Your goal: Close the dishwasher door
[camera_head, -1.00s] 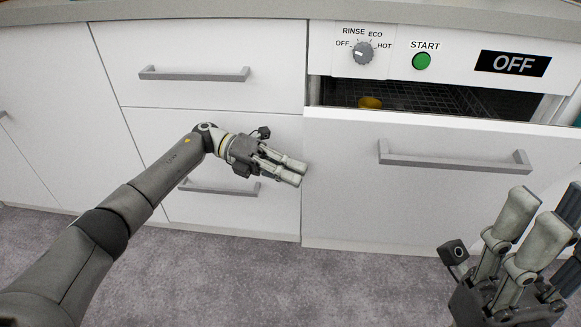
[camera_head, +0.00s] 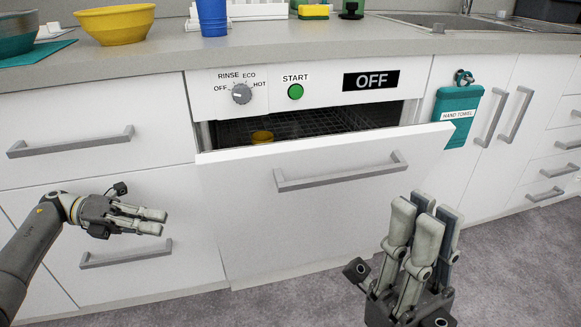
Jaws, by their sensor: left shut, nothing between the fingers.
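The dishwasher door (camera_head: 235,215) is the white front panel with a grey bar handle (camera_head: 340,171). It stands partly open, its top edge tilted out from the dishwasher body. Through the gap above it I see a dark wire rack (camera_head: 300,125) and a yellow item (camera_head: 262,137) inside. My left gripper (camera_head: 165,221) is shut and empty, left of the door in front of the lower drawer. My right gripper (camera_head: 425,215) points up in front of the door's lower right side, apart from the handle. Whether its fingers are open or shut is unclear.
The control panel (camera_head: 225,91) has a dial, a green START button and an OFF display. The counter (camera_head: 120,65) holds bowls and a blue cup (camera_head: 211,17). The grey floor in front is clear.

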